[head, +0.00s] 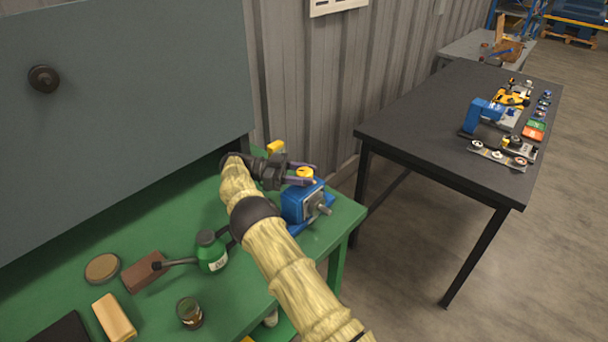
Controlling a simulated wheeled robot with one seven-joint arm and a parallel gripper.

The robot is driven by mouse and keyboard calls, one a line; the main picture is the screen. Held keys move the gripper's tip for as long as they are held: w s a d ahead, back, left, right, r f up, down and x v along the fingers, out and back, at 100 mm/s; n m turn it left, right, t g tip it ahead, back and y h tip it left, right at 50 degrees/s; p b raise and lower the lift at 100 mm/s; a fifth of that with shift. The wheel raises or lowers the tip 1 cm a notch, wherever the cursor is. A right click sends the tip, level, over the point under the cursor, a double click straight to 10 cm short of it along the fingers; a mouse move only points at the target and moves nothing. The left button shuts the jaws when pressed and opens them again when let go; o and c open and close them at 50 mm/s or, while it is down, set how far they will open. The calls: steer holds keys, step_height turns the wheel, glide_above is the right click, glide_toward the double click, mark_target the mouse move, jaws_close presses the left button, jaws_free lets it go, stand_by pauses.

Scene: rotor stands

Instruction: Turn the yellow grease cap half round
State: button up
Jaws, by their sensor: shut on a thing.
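The yellow grease cap (304,172) sits on top of the blue bearing block (297,203) near the right end of the green bench. A metal shaft end sticks out of the block's right side. My gripper (301,173) comes in from the left, its dark fingers either side of the cap, and is shut on it. The cap's top shows between the fingers; its lower part is hidden.
A green oil can (210,251) with a long spout, a brown block (144,270), a tan block (114,317), a round disc (102,267) and a glass jar (190,312) stand on the green bench (247,291). A black table (412,129) with tools and parts stands to the right.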

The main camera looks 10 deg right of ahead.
mark_target(304, 171)
stand_by(0.4)
steer(key=o, duration=1)
steer(key=shift+c, duration=0.2)
step_height(304, 171, up, 10)
steer(key=shift+r, duration=0.1)
